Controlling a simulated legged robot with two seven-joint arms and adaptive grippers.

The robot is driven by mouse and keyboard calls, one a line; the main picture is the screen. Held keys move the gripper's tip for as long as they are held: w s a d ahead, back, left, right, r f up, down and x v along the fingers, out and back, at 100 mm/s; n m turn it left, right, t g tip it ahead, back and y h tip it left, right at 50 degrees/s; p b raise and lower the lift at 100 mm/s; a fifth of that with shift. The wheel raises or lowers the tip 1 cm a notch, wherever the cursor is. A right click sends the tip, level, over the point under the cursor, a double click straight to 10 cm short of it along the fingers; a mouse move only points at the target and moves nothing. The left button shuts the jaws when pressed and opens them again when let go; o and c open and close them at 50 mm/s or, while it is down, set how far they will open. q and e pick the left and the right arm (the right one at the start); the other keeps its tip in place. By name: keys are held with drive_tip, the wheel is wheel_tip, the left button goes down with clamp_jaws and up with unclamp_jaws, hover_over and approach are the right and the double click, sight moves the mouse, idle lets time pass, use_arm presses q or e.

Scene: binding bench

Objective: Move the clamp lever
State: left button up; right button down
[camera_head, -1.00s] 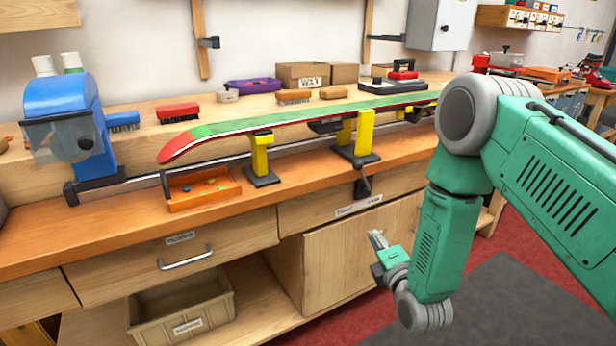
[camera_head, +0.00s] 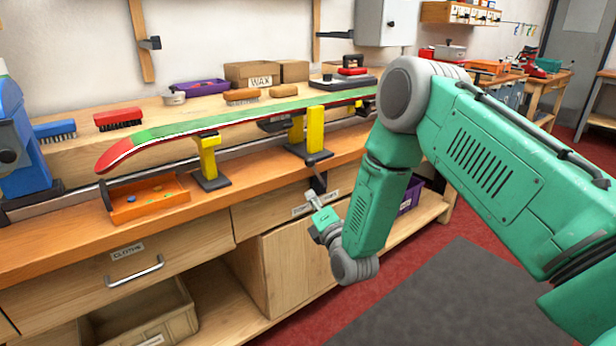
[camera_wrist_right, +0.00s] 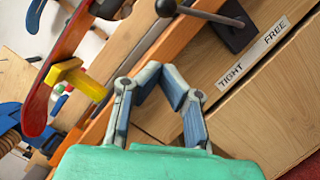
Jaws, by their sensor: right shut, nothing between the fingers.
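The clamp lever (camera_wrist_right: 203,14) is a grey rod with a dark ball at one end and a dark hub at the other, at the top of the right wrist view. In the head view its dark parts (camera_head: 319,183) hang at the bench's front edge, under the yellow clamp. My right gripper (camera_head: 316,205) is just below and in front of it. In the right wrist view the gripper (camera_wrist_right: 160,74) has its fingertips together, empty, apart from the lever in the picture. A label (camera_wrist_right: 252,52) reads TIGHT and FREE on the wood front. My left gripper is not in view.
A red and green ski (camera_head: 230,122) lies across yellow clamp supports (camera_head: 315,129) above the bench. An orange tray (camera_head: 147,199) sits on the bench at left. A drawer handle (camera_head: 134,272) sticks out at lower left. The floor at right (camera_head: 450,300) is clear.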

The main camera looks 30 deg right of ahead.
sight(317, 175)
drive_tip(key=w+d+r, duration=0.1)
drive_tip(key=w, duration=0.1)
drive_tip(key=w+d+b, duration=0.1)
drive_tip(key=w, duration=0.2)
drive_tip(key=w+d+r, duration=0.1)
drive_tip(key=w, duration=0.1)
drive_tip(key=shift+w+d+r+b, duration=0.2)
drive_tip(key=shift+d+r+b, duration=0.1)
drive_tip(key=shift+d+b, duration=0.1)
drive_tip(key=shift+d+f, duration=0.1)
drive_tip(key=shift+d, duration=0.1)
